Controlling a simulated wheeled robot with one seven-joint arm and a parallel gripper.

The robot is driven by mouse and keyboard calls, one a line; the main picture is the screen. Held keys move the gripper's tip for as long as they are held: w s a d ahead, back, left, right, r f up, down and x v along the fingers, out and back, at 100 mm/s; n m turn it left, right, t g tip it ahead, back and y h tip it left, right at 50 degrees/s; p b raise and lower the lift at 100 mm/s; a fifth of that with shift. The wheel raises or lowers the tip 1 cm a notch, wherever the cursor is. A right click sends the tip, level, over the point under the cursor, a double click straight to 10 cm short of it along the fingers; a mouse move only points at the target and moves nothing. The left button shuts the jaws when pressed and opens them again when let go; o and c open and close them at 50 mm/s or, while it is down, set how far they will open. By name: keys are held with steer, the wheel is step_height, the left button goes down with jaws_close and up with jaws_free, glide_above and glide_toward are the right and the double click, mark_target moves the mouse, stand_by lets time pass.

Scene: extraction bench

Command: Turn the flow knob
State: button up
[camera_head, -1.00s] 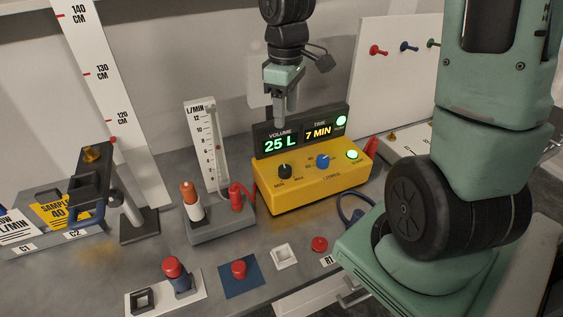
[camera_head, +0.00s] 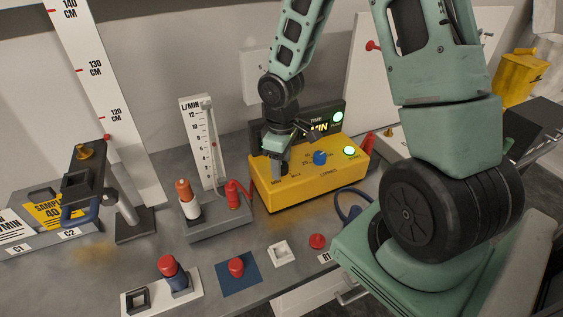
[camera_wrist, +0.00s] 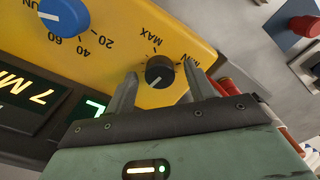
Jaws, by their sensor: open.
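The black flow knob (camera_wrist: 159,72), with a white pointer line, sits between MIN and MAX marks on the front of the yellow pump box (camera_head: 310,186). My gripper (camera_wrist: 160,68) is open, with one finger on each side of the knob. I cannot tell whether the fingers touch it. In the head view my gripper (camera_head: 277,172) is at the left part of the box front and hides the knob. The blue knob (camera_head: 320,158) is to the right; it also shows in the wrist view (camera_wrist: 64,17) at top left.
A lit green button (camera_head: 349,152) is on the box's right. The dark display (camera_head: 338,134) stands behind, partly covered by my arm.

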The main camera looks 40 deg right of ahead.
steer(key=shift+f, duration=0.1)
steer(key=c, duration=1)
steer(key=shift+m, duration=1.2)
steer(key=o, duration=1)
step_height(320, 180, up, 17)
steer(key=shift+r+b, duration=0.2)
steer(key=shift+b, duration=0.2)
